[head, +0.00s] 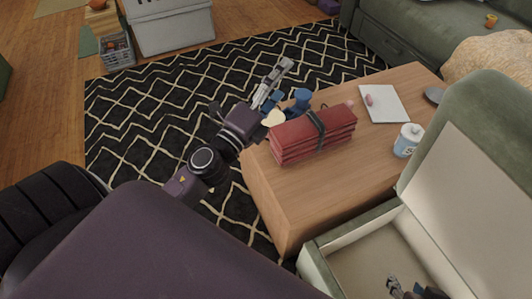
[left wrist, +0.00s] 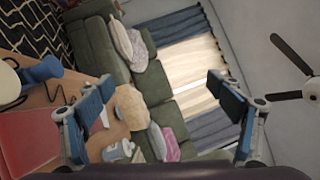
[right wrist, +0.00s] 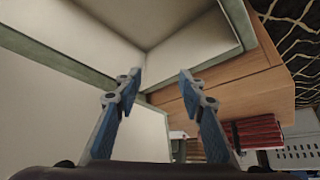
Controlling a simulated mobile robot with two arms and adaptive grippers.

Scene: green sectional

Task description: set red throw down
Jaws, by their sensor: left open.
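The red throw (head: 300,140) lies folded in a stack on the wooden coffee table (head: 285,200), with a dark strap around its middle. Its red surface also shows in the left wrist view (left wrist: 28,138) and the right wrist view (right wrist: 256,130). My left gripper (head: 275,82) is open and empty, up beyond the throw's left end and apart from it. In the left wrist view its fingers (left wrist: 160,100) are wide apart. My right gripper (head: 402,290) is low over the open green storage seat (head: 345,232); its fingers (right wrist: 160,76) are apart with nothing between them.
A blue object (head: 302,97) and a beige piece (head: 273,118) are close behind the throw. The raised green lid (head: 475,170) borders the right. Patterned rug (head: 140,130) lies left.

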